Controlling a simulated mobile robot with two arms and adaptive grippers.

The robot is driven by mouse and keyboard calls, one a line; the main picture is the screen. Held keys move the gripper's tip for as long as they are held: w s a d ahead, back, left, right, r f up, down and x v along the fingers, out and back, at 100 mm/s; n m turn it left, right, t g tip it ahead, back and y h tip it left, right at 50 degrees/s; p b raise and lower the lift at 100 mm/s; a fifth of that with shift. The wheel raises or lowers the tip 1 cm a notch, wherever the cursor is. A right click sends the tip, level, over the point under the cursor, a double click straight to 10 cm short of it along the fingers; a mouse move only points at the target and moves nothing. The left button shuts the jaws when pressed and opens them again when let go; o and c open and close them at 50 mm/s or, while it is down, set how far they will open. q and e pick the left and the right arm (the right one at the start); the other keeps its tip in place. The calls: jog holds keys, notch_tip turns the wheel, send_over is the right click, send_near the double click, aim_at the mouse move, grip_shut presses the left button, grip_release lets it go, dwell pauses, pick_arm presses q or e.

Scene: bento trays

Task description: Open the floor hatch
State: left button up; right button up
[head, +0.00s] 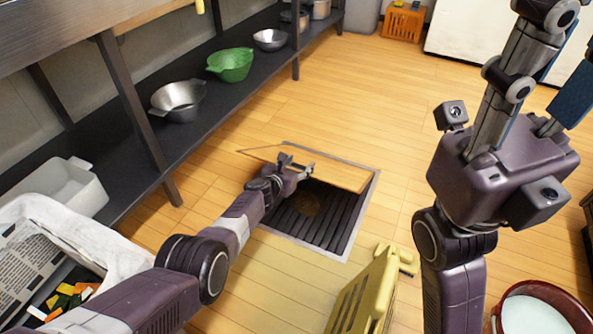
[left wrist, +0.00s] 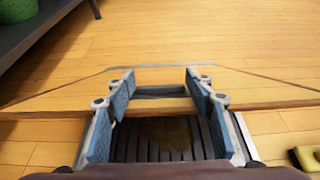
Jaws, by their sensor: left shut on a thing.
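The floor hatch has a wooden lid (head: 340,177) in a grey metal frame (head: 368,205). The lid is tilted up, its near edge raised, and a dark slatted recess (head: 318,215) shows below. In the left wrist view the lid (left wrist: 60,99) has a grey handle slot (left wrist: 162,91) between my fingers. My left gripper (head: 297,165), also in the left wrist view (left wrist: 162,82), is shut on the lid's handle at the raised edge. The exact contact is hard to see. My right gripper (head: 567,48) is raised at the right, open and empty, partly cut off by the frame edge.
A yellow folded stand (head: 365,295) is close to the hatch's near side. A red bucket of white liquid (head: 540,310) is at the lower right. A dark shelf on the left holds a green colander (head: 231,65) and metal bowls. The floor beyond the hatch is clear.

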pick_arm(q)
jog(key=shift+w+d+r, duration=0.2)
jog(key=shift+w+r, duration=0.25)
jog(key=shift+r, duration=0.3)
